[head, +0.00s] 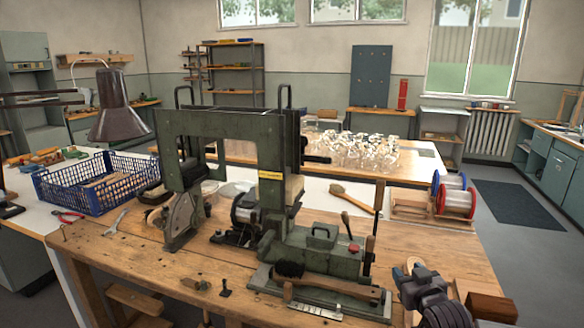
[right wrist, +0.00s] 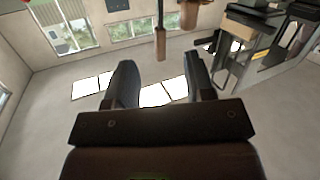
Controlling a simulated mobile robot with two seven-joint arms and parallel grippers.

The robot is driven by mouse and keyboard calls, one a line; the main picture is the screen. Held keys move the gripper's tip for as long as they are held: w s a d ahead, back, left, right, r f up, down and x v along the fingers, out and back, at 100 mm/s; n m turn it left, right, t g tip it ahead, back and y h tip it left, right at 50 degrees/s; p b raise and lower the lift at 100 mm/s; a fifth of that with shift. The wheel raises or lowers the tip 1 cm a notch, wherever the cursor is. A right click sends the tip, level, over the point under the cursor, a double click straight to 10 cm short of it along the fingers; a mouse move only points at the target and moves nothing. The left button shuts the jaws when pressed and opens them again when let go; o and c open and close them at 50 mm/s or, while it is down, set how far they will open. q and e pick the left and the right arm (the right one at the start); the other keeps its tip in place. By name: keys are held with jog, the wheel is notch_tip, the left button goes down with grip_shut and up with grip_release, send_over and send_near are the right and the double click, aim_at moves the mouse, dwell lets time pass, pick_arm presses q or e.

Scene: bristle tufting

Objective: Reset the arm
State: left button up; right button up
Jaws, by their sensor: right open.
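My right gripper (head: 424,272) is at the lower right of the head view, by the front right part of the wooden workbench (head: 165,262). In the right wrist view its two fingers (right wrist: 160,85) stand apart with nothing between them. Bare grey floor and bright window patches lie beyond them. My left gripper does not show in either view. The green tufting machine (head: 320,250) stands on the bench to the left of my right gripper. A dark-bristled brush with a wooden handle (head: 335,287) lies at the machine's front.
A blue crate (head: 95,188) and a dark lamp (head: 115,105) are at the left. A wooden block (head: 492,308) is close to the right of my right gripper. A brush (head: 350,195) lies behind the machine. Open floor lies right.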

jog(key=s+f+g, duration=0.1)
jog(key=s+f, duration=0.6)
jog(key=s, duration=0.5)
jog(key=s+f+m+g+h, duration=0.1)
jog(key=s+f, duration=0.5)
jog(key=s, duration=0.6)
jog(key=s+f+g, duration=0.3)
jog(key=s+f, duration=0.4)
jog(key=s, duration=0.5)
jog(key=shift+s+a+f, duration=0.15)
jog(key=shift+a+f, duration=0.2)
